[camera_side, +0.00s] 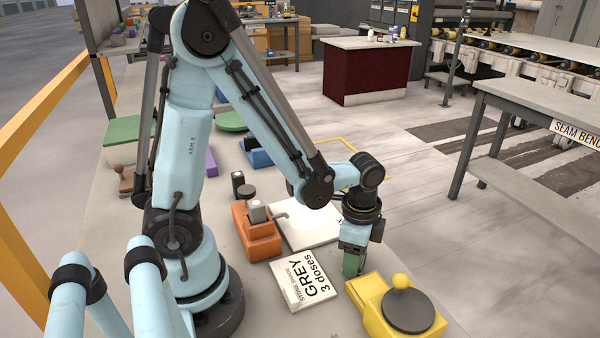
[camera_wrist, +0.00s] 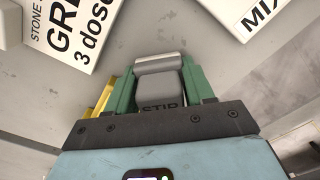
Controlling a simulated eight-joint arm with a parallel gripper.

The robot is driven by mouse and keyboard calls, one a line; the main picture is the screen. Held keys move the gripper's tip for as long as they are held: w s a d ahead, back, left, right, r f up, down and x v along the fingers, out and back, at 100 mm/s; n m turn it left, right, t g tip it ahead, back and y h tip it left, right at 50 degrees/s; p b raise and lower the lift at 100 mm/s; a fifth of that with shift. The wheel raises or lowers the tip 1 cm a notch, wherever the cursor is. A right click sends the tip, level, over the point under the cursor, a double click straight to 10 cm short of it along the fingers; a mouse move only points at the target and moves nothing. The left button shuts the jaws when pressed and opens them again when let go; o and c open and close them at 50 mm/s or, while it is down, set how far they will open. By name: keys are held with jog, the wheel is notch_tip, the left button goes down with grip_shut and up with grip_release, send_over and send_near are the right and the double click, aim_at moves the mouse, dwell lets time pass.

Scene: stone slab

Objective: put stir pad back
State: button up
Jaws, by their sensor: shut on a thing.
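The stir pad (camera_wrist: 158,90) is a grey block with "STIR" lettering partly showing. It sits between the green fingers of my gripper (camera_wrist: 160,82) in the wrist view, and the gripper is shut on it. In the side view my gripper (camera_side: 352,264) points down above the slab, beside the yellow stand (camera_side: 372,303) and right of the "GREY 3 doses" sign. The pad cannot be made out there. The yellow stand carries a dark round disc (camera_side: 408,311) and a yellow knob (camera_side: 401,281). A bit of yellow (camera_wrist: 103,97) shows behind the left finger in the wrist view.
The white "GREY 3 doses" sign (camera_side: 305,280) lies left of my gripper. A white board (camera_side: 310,232) lies behind it. An orange holder (camera_side: 257,235) with a grey-topped piece, a black pot (camera_side: 238,183) and a dark puck (camera_side: 247,191) stand further left. The slab's right edge is close.

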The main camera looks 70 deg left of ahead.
jog(key=o, duration=1.1)
notch_tip(320, 180, up, 12)
jog(key=shift+r, duration=0.1)
jog(key=shift+s+a+r+n+t, duration=0.15)
jog(key=shift+s+a+n+t, duration=0.1)
jog(key=shift+n+t, duration=0.4)
jog(key=n+t, duration=0.2)
jog(key=a+r+n+t, duration=0.1)
jog(key=n+t, duration=0.1)
jog(key=n, duration=0.1)
jog(key=n+t, duration=0.2)
jog(key=shift+s+a+r+n, duration=0.15)
jog(key=shift+s+a+n, duration=0.05)
jog(key=shift+n, duration=0.15)
